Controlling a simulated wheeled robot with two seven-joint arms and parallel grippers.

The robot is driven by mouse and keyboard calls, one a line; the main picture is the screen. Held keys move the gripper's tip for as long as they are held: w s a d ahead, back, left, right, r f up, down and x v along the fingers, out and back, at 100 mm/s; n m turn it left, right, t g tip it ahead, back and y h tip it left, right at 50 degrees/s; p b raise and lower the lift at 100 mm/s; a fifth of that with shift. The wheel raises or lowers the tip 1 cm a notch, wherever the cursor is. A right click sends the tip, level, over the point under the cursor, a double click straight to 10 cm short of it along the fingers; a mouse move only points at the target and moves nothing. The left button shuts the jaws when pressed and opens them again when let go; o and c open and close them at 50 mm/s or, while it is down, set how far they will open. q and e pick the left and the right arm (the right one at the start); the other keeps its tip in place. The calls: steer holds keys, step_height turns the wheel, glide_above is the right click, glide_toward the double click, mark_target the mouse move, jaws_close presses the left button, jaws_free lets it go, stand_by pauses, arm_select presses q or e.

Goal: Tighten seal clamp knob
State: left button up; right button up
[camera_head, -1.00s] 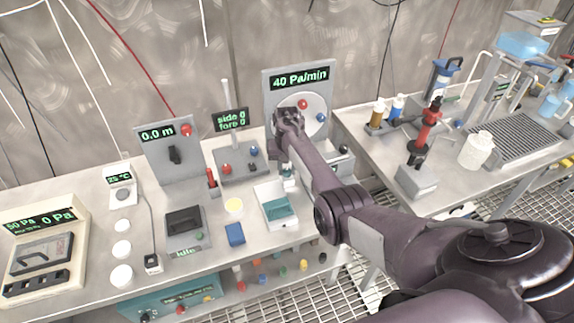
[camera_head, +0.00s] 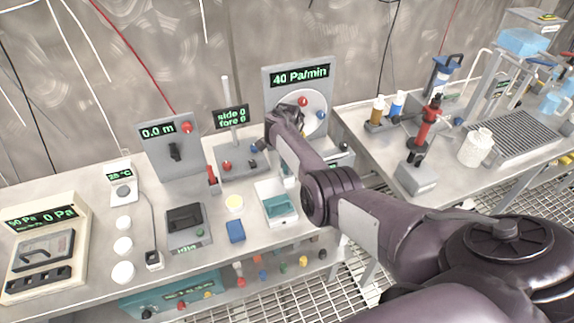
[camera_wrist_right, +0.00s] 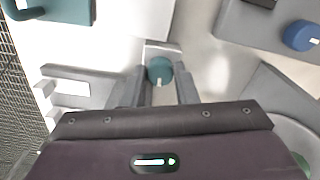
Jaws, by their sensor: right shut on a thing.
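The knob (camera_wrist_right: 160,70) is a small round teal cap with a pale mark on top, seen in the right wrist view. It sits on a grey bracket and lies between the two fingers of my right gripper (camera_wrist_right: 160,88), which is shut on it. In the head view my right wrist reaches down in front of the 40 Pa/min panel (camera_head: 300,74), and my forearm hides the knob and fingertips there. My left gripper is not in view.
A teal-and-white tray (camera_head: 278,206) and a blue block (camera_head: 236,231) lie near my right forearm. The side/fore display (camera_head: 231,118) stands just left of the wrist. A red-handled tool (camera_head: 432,115) stands on the right-hand bench.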

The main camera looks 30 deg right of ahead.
steer(key=m+b, duration=0.1)
steer(key=m, duration=0.4)
steer(key=shift+f+m, duration=0.1)
steer(key=shift+m, duration=0.2)
steer(key=m+b, duration=0.2)
steer(key=m, duration=0.2)
steer(key=shift+b, duration=0.35)
steer(key=m+b, duration=0.3)
steer(key=m, duration=0.2)
steer(key=shift+f, duration=0.1)
steer(key=shift+m+b, duration=1.5)
steer(key=shift+m, duration=0.6)
steer(key=o, duration=0.7)
steer(key=shift+r, duration=0.25)
